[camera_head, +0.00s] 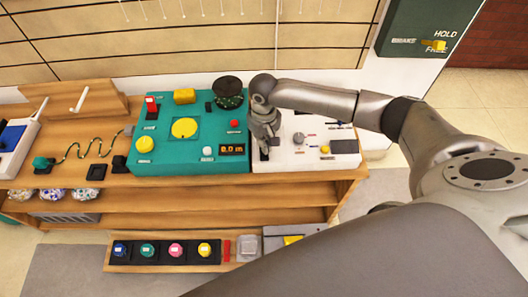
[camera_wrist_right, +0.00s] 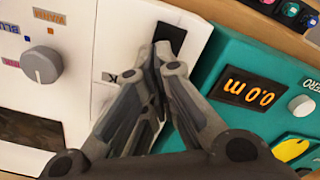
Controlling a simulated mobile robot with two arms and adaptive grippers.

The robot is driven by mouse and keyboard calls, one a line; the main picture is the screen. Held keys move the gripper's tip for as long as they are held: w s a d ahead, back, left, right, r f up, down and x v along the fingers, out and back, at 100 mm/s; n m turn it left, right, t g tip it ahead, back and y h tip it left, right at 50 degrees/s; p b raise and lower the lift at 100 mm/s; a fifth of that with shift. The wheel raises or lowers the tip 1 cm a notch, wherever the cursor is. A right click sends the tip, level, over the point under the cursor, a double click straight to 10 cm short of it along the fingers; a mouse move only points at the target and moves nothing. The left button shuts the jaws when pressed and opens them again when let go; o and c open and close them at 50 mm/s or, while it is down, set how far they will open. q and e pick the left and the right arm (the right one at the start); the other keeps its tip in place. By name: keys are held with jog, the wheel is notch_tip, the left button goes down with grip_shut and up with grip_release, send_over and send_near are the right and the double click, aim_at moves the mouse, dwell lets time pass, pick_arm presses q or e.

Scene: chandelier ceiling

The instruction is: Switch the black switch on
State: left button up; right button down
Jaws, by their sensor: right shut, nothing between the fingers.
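The black switch (camera_wrist_right: 171,36) is a small dark rectangle at the edge of a white panel (camera_wrist_right: 85,45), beside the teal box. In the wrist view it lies just beyond my fingertips, which cover its near end. Whether they touch it, and which way the switch is set, I cannot tell. In the head view my right gripper (camera_head: 268,146) points down over the left end of the white panel (camera_head: 340,146) and hides most of the switch. My right gripper (camera_wrist_right: 165,64) is shut with nothing between its fingers. My left gripper is not in view.
The teal control box (camera_head: 160,102) with yellow and red controls and an orange display (camera_head: 233,150) stands left of the gripper. A grey knob (camera_wrist_right: 41,64) sits on the white panel. A lower shelf (camera_head: 215,266) holds several coloured buttons. A wooden wall is behind.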

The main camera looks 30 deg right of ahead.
jog(key=shift+f, duration=0.5)
jog(key=shift+s, duration=0.1)
notch_tip(320, 180, up, 7)
jog(key=p, duration=0.8)
jog(key=shift+p, duration=0.35)
dwell(0.4)
